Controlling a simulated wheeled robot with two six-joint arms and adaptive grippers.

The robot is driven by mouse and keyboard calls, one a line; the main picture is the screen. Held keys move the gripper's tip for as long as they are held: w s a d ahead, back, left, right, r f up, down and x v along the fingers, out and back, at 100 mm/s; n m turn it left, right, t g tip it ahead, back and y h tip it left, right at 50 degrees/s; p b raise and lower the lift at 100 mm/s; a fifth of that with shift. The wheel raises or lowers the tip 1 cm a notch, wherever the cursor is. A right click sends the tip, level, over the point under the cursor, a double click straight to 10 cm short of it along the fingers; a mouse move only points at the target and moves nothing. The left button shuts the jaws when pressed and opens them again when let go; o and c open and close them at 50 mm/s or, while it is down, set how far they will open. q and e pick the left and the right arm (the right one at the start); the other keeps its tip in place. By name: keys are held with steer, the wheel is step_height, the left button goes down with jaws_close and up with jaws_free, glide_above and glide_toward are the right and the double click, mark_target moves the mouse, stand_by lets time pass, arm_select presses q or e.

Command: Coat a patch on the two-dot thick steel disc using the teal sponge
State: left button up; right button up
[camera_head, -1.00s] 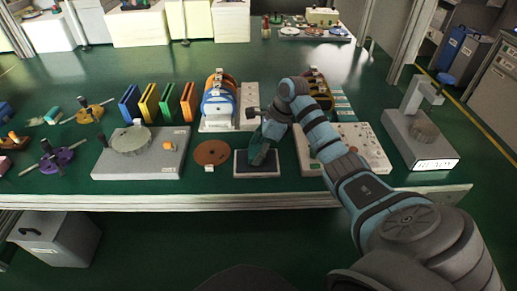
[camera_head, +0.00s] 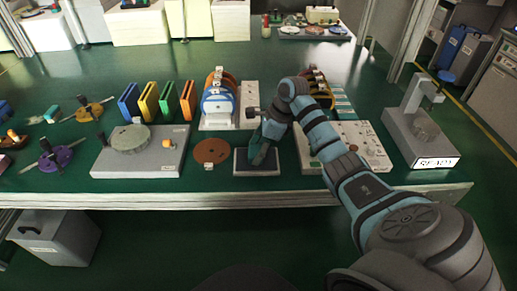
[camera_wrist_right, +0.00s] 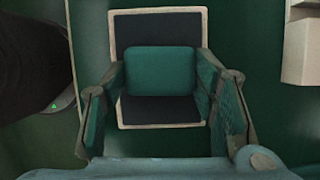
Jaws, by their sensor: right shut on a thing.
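My right gripper (camera_head: 262,146) is over a dark pad in a pale-rimmed tray (camera_head: 240,172) at the front middle of the bench. In the right wrist view its two fingers (camera_wrist_right: 160,85) are closed on the sides of the teal sponge (camera_wrist_right: 160,70), which lies over the dark pad (camera_wrist_right: 158,28). I cannot tell whether the sponge presses on the pad. A thick grey disc (camera_head: 131,138) lies flat on a grey block (camera_head: 130,171) at the left. Its dot marks are too small to read. My left gripper is not in view.
A brown disc (camera_head: 211,150) lies between the block and the tray. Coloured upright plates (camera_head: 146,102) and racks of standing discs (camera_head: 219,103) are behind. A white control panel (camera_head: 367,150) and a grey stand (camera_head: 421,135) are to the right.

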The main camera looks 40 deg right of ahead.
mark_target(258, 150)
stand_by(0.4)
step_height(258, 150, up, 7)
steer(key=p, duration=0.5)
steer(key=shift+p, duration=0.4)
